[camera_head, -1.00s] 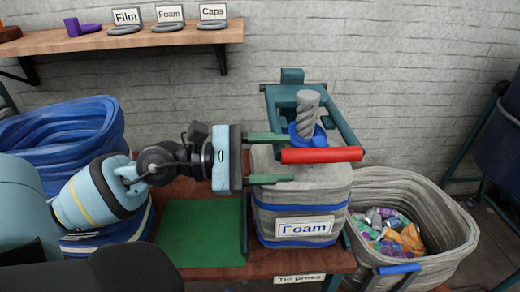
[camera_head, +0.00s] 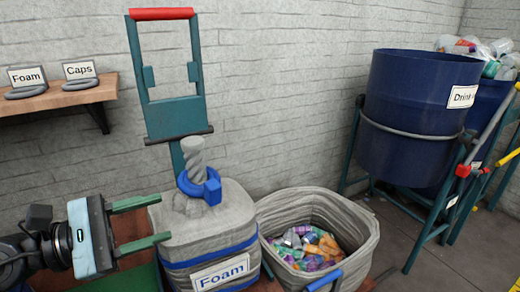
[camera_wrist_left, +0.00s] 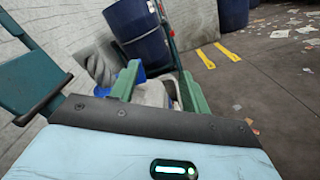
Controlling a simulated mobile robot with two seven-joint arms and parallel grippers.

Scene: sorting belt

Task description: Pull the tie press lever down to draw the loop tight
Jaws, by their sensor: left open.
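The tie press lever (camera_head: 198,78) is a teal frame standing upright behind the bag, its red handle bar (camera_head: 162,14) at the top. The grey foam bag (camera_head: 205,226) stands below it with a twisted neck (camera_head: 194,155). A blue loop (camera_head: 187,183) with a blue block surrounds the base of the neck. My left gripper (camera_head: 165,219) is open at the bag's left side, well below the handle, with nothing seen held. In the left wrist view its green fingers (camera_wrist_left: 159,84) are spread, with grey and blue partly showing between them. My right gripper is not in view.
A grey bin (camera_head: 350,222) of colourful scraps stands right of the bag. A large navy drum (camera_head: 415,105) on a teal stand is farther right. A wooden shelf (camera_head: 60,97) with Foam and Caps signs hangs at left. Floor shows at lower right.

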